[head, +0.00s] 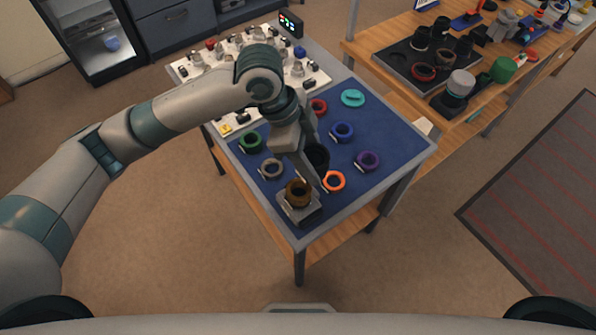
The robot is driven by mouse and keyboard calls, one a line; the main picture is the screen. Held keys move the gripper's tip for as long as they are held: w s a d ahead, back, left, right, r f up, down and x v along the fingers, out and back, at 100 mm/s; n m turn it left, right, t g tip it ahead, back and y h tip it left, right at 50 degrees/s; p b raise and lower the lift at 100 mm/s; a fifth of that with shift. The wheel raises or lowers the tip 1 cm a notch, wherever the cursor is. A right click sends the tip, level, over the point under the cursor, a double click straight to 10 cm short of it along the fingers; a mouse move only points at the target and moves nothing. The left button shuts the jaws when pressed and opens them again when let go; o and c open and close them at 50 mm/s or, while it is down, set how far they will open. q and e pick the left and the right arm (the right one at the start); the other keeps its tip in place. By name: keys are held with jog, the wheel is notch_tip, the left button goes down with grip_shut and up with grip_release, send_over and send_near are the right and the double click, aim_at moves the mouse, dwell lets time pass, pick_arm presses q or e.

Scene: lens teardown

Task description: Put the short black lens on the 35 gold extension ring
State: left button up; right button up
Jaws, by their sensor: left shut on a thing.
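The gold extension ring (298,190) sits on a small grey block (299,211) at the near corner of the blue mat. My left gripper (312,166) is above the mat, just behind and right of the gold ring. It is shut on a short black lens (318,157), which is partly hidden by the gripper. The lens is apart from the gold ring in the picture; its exact height above the mat is hard to tell. My right gripper is not in view.
Loose rings lie on the blue mat (392,143): orange (334,181), purple (367,160), blue (343,131), green (251,143), grey (271,169), red (318,106) and teal (352,98). A white board (318,82) with small parts is behind. A wooden bench (399,93) holds a dark tray.

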pick_arm(q)
jog(key=shift+s+a+f+p, duration=0.2)
jog(key=shift+a+f, duration=0.15)
jog(key=shift+a, duration=0.25)
jog(key=shift+s+a+f+p, duration=0.15)
jog(key=shift+a+f, duration=0.15)
jog(key=shift+a, duration=0.3)
jog(key=shift+s+a+f, duration=0.1)
jog(key=shift+a+f, duration=0.2)
jog(key=shift+a, duration=0.05)
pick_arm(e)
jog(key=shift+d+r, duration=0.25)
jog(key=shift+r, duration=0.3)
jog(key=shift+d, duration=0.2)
pick_arm(q)
jog(key=shift+f+p, duration=0.8)
jog(key=shift+f, duration=1.2)
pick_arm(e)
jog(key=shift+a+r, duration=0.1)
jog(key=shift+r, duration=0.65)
pick_arm(q)
jog(key=shift+f, duration=0.1)
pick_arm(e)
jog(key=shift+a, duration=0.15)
pick_arm(q)
jog(key=o, duration=1.2)
